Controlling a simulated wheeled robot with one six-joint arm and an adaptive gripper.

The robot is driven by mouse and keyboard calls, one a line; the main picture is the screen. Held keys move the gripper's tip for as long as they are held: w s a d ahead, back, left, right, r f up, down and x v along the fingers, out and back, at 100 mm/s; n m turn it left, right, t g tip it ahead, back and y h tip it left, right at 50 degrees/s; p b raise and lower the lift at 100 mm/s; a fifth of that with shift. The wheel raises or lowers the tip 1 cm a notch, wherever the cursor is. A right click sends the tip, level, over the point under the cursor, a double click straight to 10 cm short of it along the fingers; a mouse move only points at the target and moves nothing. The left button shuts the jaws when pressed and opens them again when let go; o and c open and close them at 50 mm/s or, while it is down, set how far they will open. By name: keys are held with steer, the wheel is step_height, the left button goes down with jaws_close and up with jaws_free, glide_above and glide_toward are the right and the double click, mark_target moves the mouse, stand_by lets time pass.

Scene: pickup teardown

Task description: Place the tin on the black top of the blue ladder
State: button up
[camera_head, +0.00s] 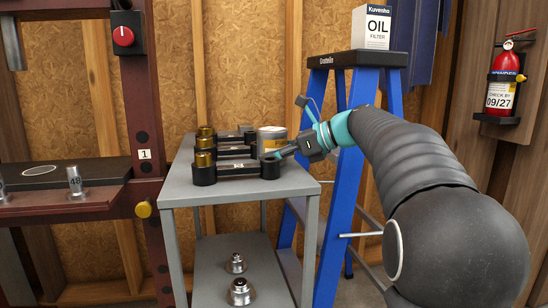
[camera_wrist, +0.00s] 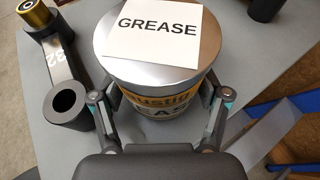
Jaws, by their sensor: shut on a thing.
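The tin (camera_wrist: 180,75) has a silver lid with a white GREASE label and a yellow band on its side. In the head view the tin (camera_head: 271,138) stands on the grey cart top, partly hidden by my arm and a dark part. My gripper (camera_wrist: 160,112) is shut on the tin, one finger at each side, as the wrist view shows. In the head view my gripper (camera_head: 284,151) reaches the tin from the right. The blue ladder (camera_head: 346,185) stands right of the cart. Its black top (camera_head: 340,60) carries a white OIL FILTER box (camera_head: 371,27) at its right end.
Dark link-like parts with brass ends (camera_head: 235,170) lie on the cart (camera_head: 187,185) left of the tin. Metal pieces (camera_head: 240,290) sit on its lower shelf. A fire extinguisher (camera_head: 505,80) hangs at right. The left of the black top is clear.

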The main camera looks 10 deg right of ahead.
stand_by(0.3)
steer(key=o, duration=1.2)
steer(key=shift+f, duration=0.1)
